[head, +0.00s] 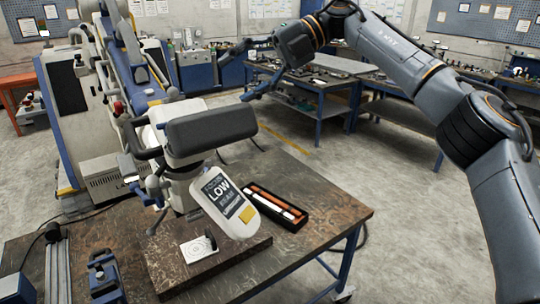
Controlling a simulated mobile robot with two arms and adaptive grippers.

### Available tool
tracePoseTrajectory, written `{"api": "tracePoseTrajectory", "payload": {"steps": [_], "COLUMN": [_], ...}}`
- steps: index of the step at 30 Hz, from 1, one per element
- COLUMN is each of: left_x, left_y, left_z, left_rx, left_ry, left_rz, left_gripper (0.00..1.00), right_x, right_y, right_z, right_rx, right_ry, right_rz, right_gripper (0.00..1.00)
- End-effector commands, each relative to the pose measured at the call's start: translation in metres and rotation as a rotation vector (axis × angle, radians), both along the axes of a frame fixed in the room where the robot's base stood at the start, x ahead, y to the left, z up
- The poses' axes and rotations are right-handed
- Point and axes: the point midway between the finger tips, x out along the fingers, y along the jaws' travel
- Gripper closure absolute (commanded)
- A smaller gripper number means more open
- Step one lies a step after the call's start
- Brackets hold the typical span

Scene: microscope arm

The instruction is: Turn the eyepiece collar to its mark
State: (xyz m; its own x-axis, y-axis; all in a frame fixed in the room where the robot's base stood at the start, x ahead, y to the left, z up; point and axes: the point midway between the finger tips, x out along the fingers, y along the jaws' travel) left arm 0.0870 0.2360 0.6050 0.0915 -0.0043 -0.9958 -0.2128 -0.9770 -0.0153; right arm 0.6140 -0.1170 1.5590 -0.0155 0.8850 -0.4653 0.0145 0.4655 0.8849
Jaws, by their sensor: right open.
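The microscope head (210,132), a dark grey and white block on a jointed arm (127,62), hangs above the workbench. Small grey and black fittings (130,168) stick out on its left side and may be the eyepieces. I cannot single out the collar or its mark at this size. A white tag (224,204) reading "LOW" with a yellow patch hangs below the head. My right gripper (235,78) is open and empty, up and to the right of the head and apart from it. My left gripper is not in view.
The brown workbench (335,208) holds a dark tray (284,222) with white and orange sticks, a base plate with a white card (198,249) and a blue clamp (104,272). Another bench (318,84) stands behind. The floor to the right is clear.

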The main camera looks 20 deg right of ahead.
Motion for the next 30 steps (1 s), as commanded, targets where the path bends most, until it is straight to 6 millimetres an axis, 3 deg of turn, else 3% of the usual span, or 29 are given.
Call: {"api": "tracePoseTrajectory", "payload": {"steps": [15,30], "left_x": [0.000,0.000], "left_y": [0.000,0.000], "left_z": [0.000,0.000], "left_rx": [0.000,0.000], "left_ry": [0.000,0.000], "left_rz": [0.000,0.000], "left_gripper": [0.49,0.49], "right_x": [0.070,0.117], "right_y": [-0.015,-0.045], "right_z": [-0.077,-0.158], "right_rx": [0.329,0.529], "right_ry": [0.100,0.192], "right_rz": [-0.203,-0.435], "right_gripper": [0.37,0.37]}}
